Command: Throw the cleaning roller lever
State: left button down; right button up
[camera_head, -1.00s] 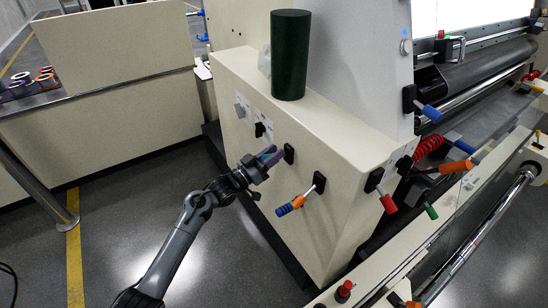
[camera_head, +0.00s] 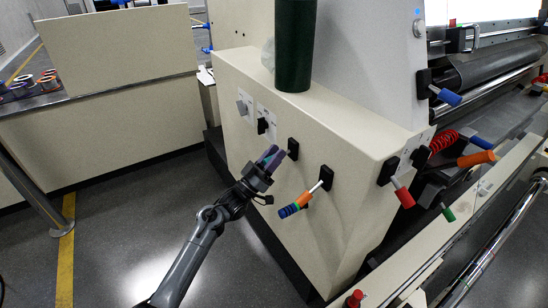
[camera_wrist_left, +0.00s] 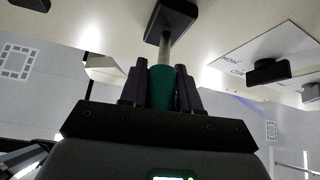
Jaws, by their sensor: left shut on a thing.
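The levers stand on the cream side panel (camera_head: 345,205) of the machine. My left gripper (camera_head: 271,157) is shut on a lever with a teal handle (camera_wrist_left: 161,88). In the wrist view the dark fingers close on both sides of the handle, and its metal stem (camera_wrist_left: 164,47) runs up to a black base plate (camera_wrist_left: 172,18). That base also shows in the head view (camera_head: 293,148). The fingers hide much of the handle. I cannot read which lever is the cleaning roller one. My right gripper is not in view.
A red lever (camera_head: 403,196) is on the adjoining face. A black knob (camera_head: 262,126) is to the left. A dark green cylinder (camera_head: 294,45) stands on top. The floor in front is clear.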

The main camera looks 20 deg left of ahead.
pick_arm(q)
jog(key=c, duration=0.9)
grip_release()
jog(key=shift+s+a+f, duration=0.25)
jog(key=shift+s, duration=0.1)
jog(key=p+v, duration=0.3)
jog(key=v, duration=0.7)
jog(key=shift+d, duration=0.1)
